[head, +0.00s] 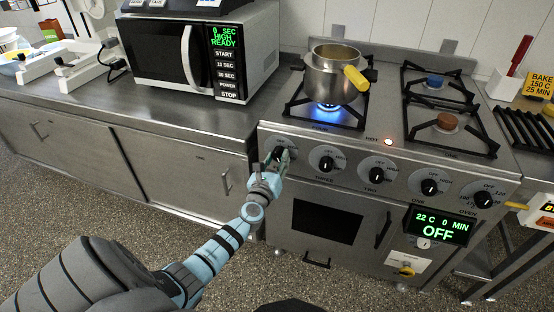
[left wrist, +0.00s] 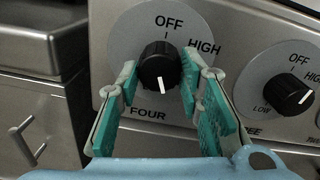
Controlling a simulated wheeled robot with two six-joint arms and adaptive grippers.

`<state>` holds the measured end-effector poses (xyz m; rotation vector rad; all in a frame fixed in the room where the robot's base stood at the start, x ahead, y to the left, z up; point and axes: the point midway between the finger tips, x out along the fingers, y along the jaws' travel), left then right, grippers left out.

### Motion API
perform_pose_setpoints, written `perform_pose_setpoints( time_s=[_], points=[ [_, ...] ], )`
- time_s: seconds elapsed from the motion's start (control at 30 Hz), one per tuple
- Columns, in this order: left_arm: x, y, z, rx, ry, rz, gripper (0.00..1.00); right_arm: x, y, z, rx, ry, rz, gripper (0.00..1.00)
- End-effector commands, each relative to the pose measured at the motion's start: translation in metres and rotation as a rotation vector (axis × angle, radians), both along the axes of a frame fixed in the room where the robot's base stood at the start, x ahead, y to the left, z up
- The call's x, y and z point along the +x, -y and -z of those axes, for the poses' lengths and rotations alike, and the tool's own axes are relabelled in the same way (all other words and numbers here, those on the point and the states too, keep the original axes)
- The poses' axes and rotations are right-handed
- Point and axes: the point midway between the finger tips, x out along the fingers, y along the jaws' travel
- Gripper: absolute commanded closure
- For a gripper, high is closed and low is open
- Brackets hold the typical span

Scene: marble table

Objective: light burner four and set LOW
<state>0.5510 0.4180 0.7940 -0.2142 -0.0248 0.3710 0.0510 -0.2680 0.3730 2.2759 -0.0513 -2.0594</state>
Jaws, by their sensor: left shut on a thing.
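The black burner four knob (left wrist: 158,66) sits on its grey dial in the left wrist view, with OFF at the top and HIGH at the right. Its white pointer mark faces down toward the word FOUR. The LOW label is hidden, probably behind a finger. My left gripper (left wrist: 156,85) has its green fingers closed on both sides of this knob. My right gripper is not in view.
The knob for burner three (head: 327,163) is close on the right, with more knobs beyond it. The oven display (head: 438,227) reads OFF. A microwave (head: 200,47) stands on the left counter.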

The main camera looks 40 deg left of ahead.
Motion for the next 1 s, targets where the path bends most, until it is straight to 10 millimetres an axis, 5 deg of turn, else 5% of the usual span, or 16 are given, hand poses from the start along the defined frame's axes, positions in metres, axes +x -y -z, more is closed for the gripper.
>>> perform_pose_setpoints(
  time_s=[0.5,1.0],
  points=[
    [-0.0009,-0.0009,0.0021,0.336,-0.121,0.001,0.95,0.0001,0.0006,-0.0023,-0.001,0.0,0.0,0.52],
    [-0.0012,-0.0013,0.0024,0.402,-0.144,0.001,0.95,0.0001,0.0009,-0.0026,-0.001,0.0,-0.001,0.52]
  ],
)
